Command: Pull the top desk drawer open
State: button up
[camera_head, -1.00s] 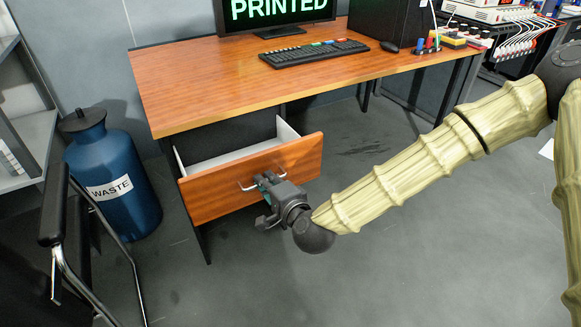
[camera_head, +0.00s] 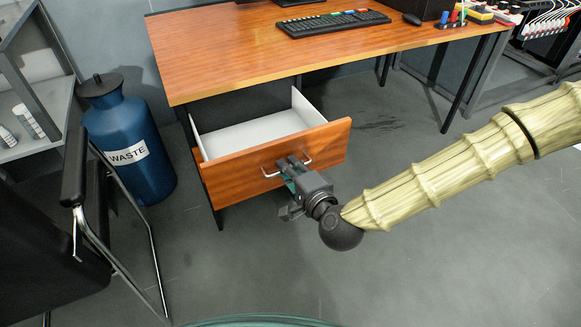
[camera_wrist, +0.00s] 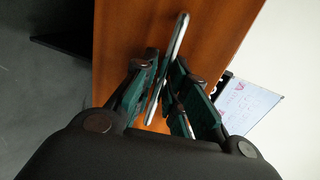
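The top desk drawer (camera_head: 285,155) is pulled well out from under the wooden desktop, and its white inside (camera_head: 245,135) shows empty. Its orange-brown front carries a silver bar handle (camera_head: 307,160). My gripper (camera_head: 287,166) is at the handle, in front of the drawer face. In the wrist view the handle (camera_wrist: 177,38) runs between the two green-padded fingers (camera_wrist: 165,75), which are closed on it. The drawer front (camera_wrist: 120,30) fills the area behind the fingers.
A black chair with chrome legs (camera_head: 75,190) is at the lower left, beside a grey shelf (camera_head: 45,130). The floor (camera_head: 260,270) in front of the drawer is clear.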

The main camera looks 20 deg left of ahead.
jog(key=v, duration=0.7)
jog(key=shift+s+d, duration=0.15)
jog(key=shift+d, duration=0.05)
dwell(0.6)
jog(key=s+d+f+n+g+h, duration=0.1)
jog(key=s+d+f+g+h, duration=0.15)
jog(key=d+f, duration=0.4)
jog(key=s+d+f+n+g+h, duration=0.1)
jog(key=s+d+f+n, duration=0.15)
jog(key=f, duration=0.75)
jog(key=s+d+f+n+g+h, duration=0.1)
jog(key=s+d+f+g+h, duration=0.15)
jog(key=d+f, duration=0.4)
jog(key=s+d+f+n+g+h, duration=0.1)
jog(key=s+d+f+h, duration=0.1)
jog(key=s+d+f, duration=0.45)
jog(key=s+d+f+n+g+h, duration=0.1)
jog(key=s+d+f+g+h, duration=0.15)
jog(key=d, duration=0.65)
jog(key=s+d+f+n+g+h, duration=0.1)
jog(key=s+d+f, duration=0.35)
jog(key=d, duration=0.35)
notch_tip(320, 180, up, 30)
jog(key=p, duration=2.9)
jog(key=shift+f, duration=0.2)
